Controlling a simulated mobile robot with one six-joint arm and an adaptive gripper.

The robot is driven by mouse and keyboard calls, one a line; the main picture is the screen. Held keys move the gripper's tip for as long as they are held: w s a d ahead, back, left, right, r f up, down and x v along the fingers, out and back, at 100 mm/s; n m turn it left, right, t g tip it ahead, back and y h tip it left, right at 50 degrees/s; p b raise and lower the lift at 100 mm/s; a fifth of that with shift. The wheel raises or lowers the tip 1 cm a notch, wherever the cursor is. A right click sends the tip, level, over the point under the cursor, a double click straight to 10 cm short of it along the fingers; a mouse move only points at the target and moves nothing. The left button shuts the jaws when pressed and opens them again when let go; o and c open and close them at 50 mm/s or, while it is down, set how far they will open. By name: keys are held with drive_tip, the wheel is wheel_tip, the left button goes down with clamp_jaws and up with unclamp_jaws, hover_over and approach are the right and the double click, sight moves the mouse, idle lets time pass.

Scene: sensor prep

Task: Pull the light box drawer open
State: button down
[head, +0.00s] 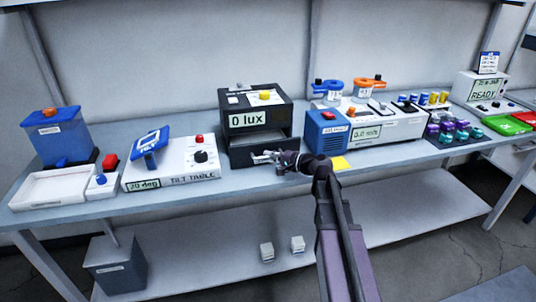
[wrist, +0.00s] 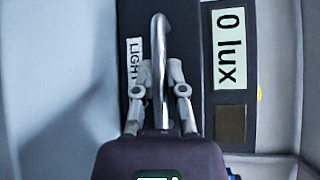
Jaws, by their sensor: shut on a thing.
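The light box (head: 286,118) is a black box with a "0 lux" display and a yellow button on top. Its drawer (head: 240,158) is the black front at the bottom; it seems to stand out somewhat, with a grey strip above it, but how far I cannot tell. My gripper (head: 268,157) is at the drawer front. In the wrist view, my gripper (wrist: 161,92) has its fingers closed around the silver bar handle (wrist: 159,40), beside the partly covered "LIGHT" label (wrist: 134,62). The "0 lux" display (wrist: 230,48) is to the right there.
Left of the box stands the tilt table (head: 180,165) with a red button and black knob. The bench's front strip (head: 240,185) before the drawer is mostly clear.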

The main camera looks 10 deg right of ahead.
drive_tip(key=s, duration=0.6)
drive_tip(key=shift+s+d, duration=0.1)
drive_tip(key=shift+s, duration=0.3)
drive_tip(key=c, duration=0.7)
unclamp_jaws()
drive_tip(key=shift+w, duration=0.1)
